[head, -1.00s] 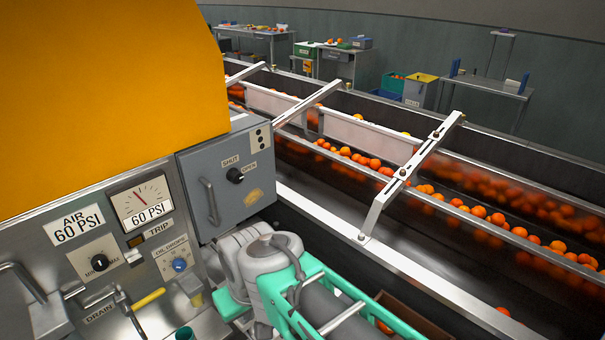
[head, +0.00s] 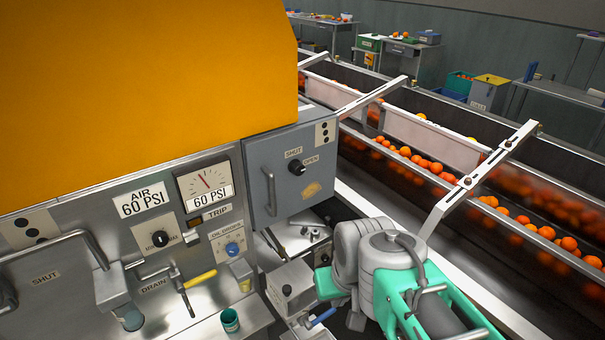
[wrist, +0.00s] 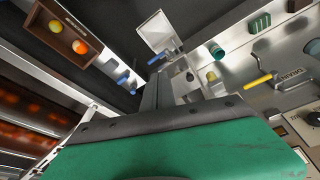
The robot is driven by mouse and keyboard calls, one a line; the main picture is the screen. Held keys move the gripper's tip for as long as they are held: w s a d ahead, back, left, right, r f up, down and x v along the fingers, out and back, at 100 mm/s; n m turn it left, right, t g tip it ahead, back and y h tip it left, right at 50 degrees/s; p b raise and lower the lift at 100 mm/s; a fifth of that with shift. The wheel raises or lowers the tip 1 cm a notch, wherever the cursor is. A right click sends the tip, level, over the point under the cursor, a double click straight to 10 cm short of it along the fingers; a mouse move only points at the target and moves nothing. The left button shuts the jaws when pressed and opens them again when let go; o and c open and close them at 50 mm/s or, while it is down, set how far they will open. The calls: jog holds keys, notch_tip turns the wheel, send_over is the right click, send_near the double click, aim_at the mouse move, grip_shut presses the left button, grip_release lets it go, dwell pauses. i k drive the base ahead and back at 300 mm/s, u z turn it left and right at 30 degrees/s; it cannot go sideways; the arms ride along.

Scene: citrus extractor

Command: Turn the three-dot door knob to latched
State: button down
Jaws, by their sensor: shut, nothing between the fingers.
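The grey door (head: 262,190) on the machine front carries a small black round knob (head: 296,168) between the words SHUT and OPEN. A pale mark on the knob seems to face the OPEN side, but it is small. A white plate with black dots (head: 324,133) is at the door's top right; the dots are hard to count. The door looks closed. My gripper (wrist: 158,92) is shut and empty in the wrist view, where the knob does not show. In the head view my arm is below and right of the door, apart from the knob, and my fingertips cannot be made out.
The door's bar handle (head: 270,191) sticks out left of the knob. Below are a yellow drain handle (head: 199,279), a green cup (head: 230,320) and a grey block with a black knob (head: 290,287). Another dotted plate (head: 30,231) is at far left. An orange-filled conveyor (head: 440,178) runs behind.

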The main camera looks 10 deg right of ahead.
aim_at(295, 168)
jog(key=z, duration=1.1)
jog(key=i, duration=0.35)
jog(key=u, duration=2.95)
